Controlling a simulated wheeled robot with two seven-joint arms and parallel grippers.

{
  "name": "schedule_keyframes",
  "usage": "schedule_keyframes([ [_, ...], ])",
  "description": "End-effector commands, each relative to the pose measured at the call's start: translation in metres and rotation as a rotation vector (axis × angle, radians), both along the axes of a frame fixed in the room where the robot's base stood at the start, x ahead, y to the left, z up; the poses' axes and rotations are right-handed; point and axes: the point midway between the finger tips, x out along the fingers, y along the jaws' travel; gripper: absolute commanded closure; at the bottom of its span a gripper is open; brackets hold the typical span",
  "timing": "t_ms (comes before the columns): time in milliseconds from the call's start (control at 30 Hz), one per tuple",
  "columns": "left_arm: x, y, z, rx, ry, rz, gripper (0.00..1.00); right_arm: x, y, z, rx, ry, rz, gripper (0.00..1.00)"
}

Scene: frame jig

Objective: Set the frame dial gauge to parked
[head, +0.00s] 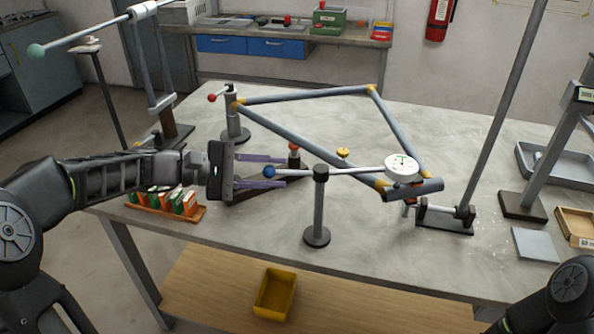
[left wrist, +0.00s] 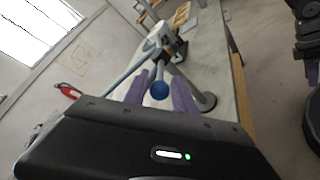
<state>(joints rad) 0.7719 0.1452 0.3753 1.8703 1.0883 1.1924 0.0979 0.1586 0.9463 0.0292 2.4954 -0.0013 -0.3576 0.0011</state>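The dial gauge (head: 403,168) is a round white dial at the right end of a pale swing arm. The arm sits on a grey post (head: 319,208) with a round base, and a blue ball knob (head: 269,172) ends its left side. The dial is over the lower right corner of the bicycle frame (head: 305,143). My left gripper (head: 284,171) is open, its purple fingers pointing right towards the blue knob. In the left wrist view the blue knob (left wrist: 160,90) appears between the two fingers; I cannot tell whether they touch it.
A red-knobbed post (head: 233,118) stands at the frame's left corner. A wooden tray of small boxes (head: 166,211) lies below my left gripper. A grey upright (head: 500,110) stands right of the dial. The table front centre is clear.

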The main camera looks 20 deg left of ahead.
Motion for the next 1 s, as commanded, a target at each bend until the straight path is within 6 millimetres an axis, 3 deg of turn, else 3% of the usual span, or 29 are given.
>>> schedule_keyframes([
  [100,0.01,-0.02,-0.005,-0.001,0.001,-0.004,0.67,0.0,0.0,0.003,0.0,0.0,0.0,0.64],
  [300,0.023,-0.041,-0.011,-0.001,0.001,-0.001,0.67,0.0,0.0,0.005,0.0,0.0,0.0,0.64],
  [667,0.026,-0.046,-0.012,0.001,0.0,0.001,0.67,0.0,0.0,0.005,0.0,0.0,0.0,0.64],
  [1000,0.026,-0.046,-0.012,0.001,0.0,0.001,0.94,0.0,0.0,0.005,0.0,0.0,0.0,0.64],
])
